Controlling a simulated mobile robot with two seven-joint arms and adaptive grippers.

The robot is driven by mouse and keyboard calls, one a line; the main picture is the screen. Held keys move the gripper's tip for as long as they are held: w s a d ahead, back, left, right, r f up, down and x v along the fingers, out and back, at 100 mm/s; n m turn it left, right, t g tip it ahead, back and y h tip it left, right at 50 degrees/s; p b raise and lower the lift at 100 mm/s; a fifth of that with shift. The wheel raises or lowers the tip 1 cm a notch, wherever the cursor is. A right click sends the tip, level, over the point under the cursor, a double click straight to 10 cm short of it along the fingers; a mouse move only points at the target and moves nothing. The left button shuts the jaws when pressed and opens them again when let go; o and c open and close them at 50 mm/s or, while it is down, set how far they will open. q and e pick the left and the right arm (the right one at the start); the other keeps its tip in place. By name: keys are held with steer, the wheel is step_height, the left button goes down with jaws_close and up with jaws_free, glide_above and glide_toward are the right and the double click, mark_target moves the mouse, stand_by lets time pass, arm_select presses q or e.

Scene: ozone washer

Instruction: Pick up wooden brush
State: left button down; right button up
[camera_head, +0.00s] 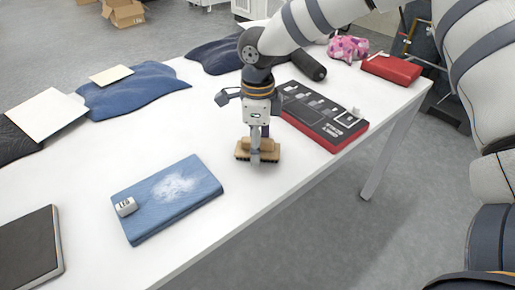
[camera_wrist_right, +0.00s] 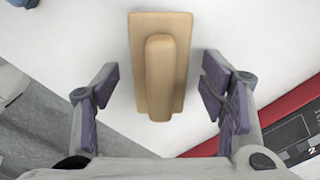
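The wooden brush (camera_head: 242,150) lies on the white table, light wood on top with dark bristles below. My right gripper (camera_head: 259,154) is directly above it, fingers pointing down and hiding part of its middle. In the right wrist view the brush (camera_wrist_right: 160,65) shows its raised handle, lying between and ahead of the two fingers. The right gripper (camera_wrist_right: 160,92) is open, with a visible gap on each side of the brush. My left gripper is not in view.
A red-edged black case (camera_head: 325,115) is close on the right. The white table (camera_head: 215,245) is clear in front of the brush.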

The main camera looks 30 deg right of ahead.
steer(key=c, duration=1.2)
steer(key=shift+r, duration=0.1)
